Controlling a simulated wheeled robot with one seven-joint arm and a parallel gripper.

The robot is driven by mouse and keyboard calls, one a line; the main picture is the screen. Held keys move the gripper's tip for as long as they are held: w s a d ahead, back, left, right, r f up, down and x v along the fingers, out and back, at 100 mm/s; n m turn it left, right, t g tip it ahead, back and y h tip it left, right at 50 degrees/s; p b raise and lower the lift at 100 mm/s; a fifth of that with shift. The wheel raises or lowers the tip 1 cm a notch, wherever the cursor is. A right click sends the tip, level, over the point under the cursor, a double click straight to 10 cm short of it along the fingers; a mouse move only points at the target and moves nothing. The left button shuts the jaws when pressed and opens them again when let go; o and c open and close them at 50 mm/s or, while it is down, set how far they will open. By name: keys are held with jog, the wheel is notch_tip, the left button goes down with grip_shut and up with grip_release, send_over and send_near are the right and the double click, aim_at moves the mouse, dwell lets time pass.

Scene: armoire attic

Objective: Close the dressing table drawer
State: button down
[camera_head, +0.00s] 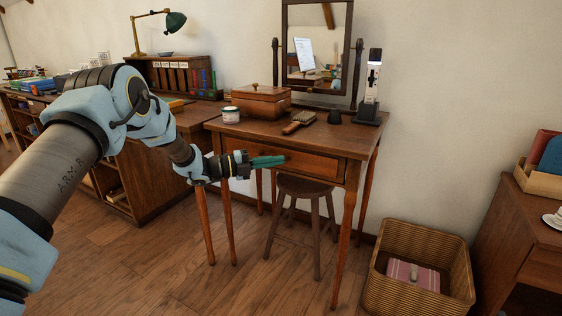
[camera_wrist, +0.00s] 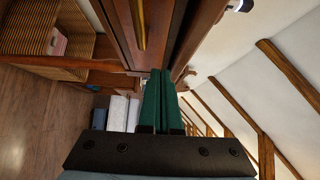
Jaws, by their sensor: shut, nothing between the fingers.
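The dressing table (camera_head: 362,140) is dark reddish wood and stands against the wall with a mirror on top. Its drawer (camera_head: 318,166) has a wide front below the tabletop. I cannot tell for sure how far the drawer stands out. My gripper (camera_head: 284,160) has green fingers, shut together and empty, in front of the left-middle part of the drawer front. The fingers hide part of that front, and I cannot tell whether they touch it. In the wrist view the shut fingers (camera_wrist: 161,74) point toward the dark wood of the table.
A round stool (camera_head: 303,187) stands under the table. A wicker basket (camera_head: 420,235) is on the floor to the right. On the tabletop are a wooden box (camera_head: 261,101), a jar (camera_head: 231,115), a brush (camera_head: 299,122) and a flashlight (camera_head: 373,75) on a stand.

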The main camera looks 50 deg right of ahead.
jog(key=v, duration=0.7)
jog(key=shift+w+a, duration=0.15)
jog(key=shift+a, duration=0.2)
